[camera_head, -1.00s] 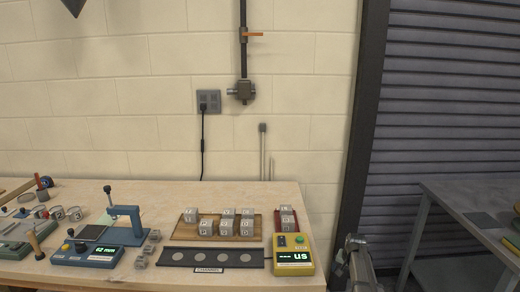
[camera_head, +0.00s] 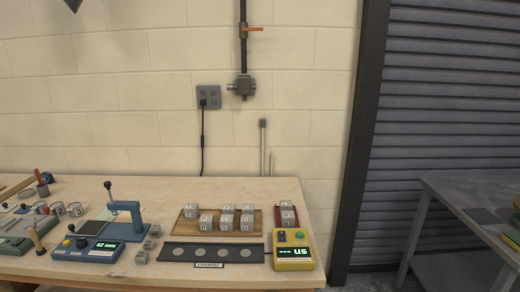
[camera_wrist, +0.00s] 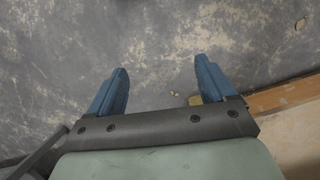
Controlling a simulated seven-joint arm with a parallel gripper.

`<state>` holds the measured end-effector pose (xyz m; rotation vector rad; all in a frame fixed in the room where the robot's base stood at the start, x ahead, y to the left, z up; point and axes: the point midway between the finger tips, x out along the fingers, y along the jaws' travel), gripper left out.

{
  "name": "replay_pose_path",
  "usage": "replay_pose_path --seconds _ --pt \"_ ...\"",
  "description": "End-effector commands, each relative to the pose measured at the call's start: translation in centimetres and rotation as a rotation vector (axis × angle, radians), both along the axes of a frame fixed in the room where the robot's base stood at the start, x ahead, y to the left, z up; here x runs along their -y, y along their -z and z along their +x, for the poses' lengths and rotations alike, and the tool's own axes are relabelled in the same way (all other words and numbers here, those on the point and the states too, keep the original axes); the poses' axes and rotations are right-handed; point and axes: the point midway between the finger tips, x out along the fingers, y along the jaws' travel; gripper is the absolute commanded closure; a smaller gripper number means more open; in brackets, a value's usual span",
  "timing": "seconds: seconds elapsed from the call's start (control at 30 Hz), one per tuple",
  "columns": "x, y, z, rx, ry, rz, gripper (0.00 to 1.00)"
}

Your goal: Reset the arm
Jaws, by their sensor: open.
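My gripper (camera_wrist: 160,88) shows in the wrist view with its two blue fingers spread wide apart and nothing between them. It hangs over a scuffed grey floor, and a wooden edge (camera_wrist: 290,105) shows at the right of that view. In the head view my gripper is out of sight. The workbench (camera_head: 110,268) there carries a wooden board (camera_head: 188,232) with several grey lettered cubes, a red tray (camera_head: 296,222) with a few more cubes, and a dark strip (camera_head: 190,252) with several round pale spots.
A yellow device (camera_head: 293,255) with a lit display stands at the bench's right end. A blue device (camera_head: 85,250) with a press stands left of centre. Several small tubs lie at the far left. A grey metal table (camera_head: 470,195) stands at the right, beyond a gap.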

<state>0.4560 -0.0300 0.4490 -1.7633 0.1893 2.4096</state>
Motion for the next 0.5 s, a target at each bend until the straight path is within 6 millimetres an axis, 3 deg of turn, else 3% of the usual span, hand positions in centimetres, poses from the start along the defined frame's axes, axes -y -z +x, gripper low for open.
replay_pose_path --seconds 0.03,0.3,0.5 --pt "-0.5 0.3 -2.7 -0.032 -0.019 0.004 0.17" --pt "-2.2 1.6 -13.4 -0.178 -0.118 0.024 0.17" --pt "-2.7 1.6 -18.6 -0.252 -0.168 0.036 0.17"
